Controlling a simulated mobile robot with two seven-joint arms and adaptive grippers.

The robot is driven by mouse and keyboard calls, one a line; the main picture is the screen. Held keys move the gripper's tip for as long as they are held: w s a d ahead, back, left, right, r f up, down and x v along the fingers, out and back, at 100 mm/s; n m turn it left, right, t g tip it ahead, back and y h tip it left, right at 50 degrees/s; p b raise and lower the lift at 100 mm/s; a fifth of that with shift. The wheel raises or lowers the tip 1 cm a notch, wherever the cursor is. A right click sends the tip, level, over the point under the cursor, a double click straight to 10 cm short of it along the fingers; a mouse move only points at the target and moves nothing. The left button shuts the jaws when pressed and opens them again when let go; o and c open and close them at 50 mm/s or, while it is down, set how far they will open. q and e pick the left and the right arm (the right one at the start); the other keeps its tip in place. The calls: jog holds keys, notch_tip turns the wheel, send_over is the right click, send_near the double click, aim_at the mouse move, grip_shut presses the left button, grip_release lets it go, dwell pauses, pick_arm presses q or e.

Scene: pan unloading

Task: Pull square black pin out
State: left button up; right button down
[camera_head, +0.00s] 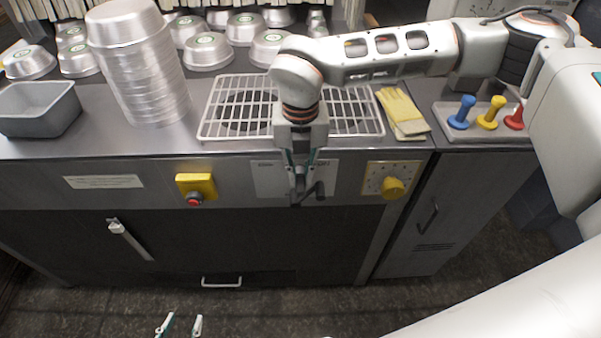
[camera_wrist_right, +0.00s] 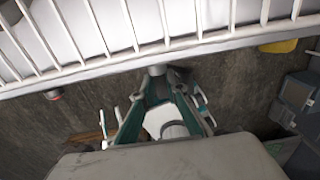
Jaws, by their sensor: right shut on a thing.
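My right gripper (camera_head: 303,190) reaches down from above to the front panel of the steel counter, between its two labels. It is shut on a dark pin (camera_head: 319,190) that sticks out near its fingertips. The pin's shape and how far it sits in the panel are hard to tell. In the right wrist view the teal fingers of my right gripper (camera_wrist_right: 168,82) close in at the middle, with a small grey round end showing at their tips. My left gripper (camera_head: 181,325) is at the bottom edge of the head view, open and empty, over the floor.
A wire rack (camera_head: 225,128) lies on the counter, with yellow gloves (camera_head: 403,112) beside it. A stack of pans (camera_head: 140,75) and a grey bin (camera_head: 38,110) stand left. Blue, yellow and red knobbed pins (camera_head: 489,114) stand right. A yellow switch box (camera_head: 196,184) and dial (camera_head: 392,187) project from the panel.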

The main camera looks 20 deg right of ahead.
jog(key=shift+s+a, duration=0.2)
jog(key=shift+s, duration=0.55)
dwell(0.5)
jog(key=shift+s+a+p, duration=0.2)
jog(key=shift+s+p, duration=0.15)
jog(key=shift+s, duration=0.35)
jog(key=shift+s+a, duration=0.25)
jog(key=shift+s, duration=0.65)
notch_tip(320, 180, up, 7)
jog(key=p, duration=0.3)
send_over(301, 193)
jog(key=s, duration=0.1)
jog(key=shift+s+a, duration=0.2)
jog(key=shift+f, duration=0.15)
dwell(1.2)
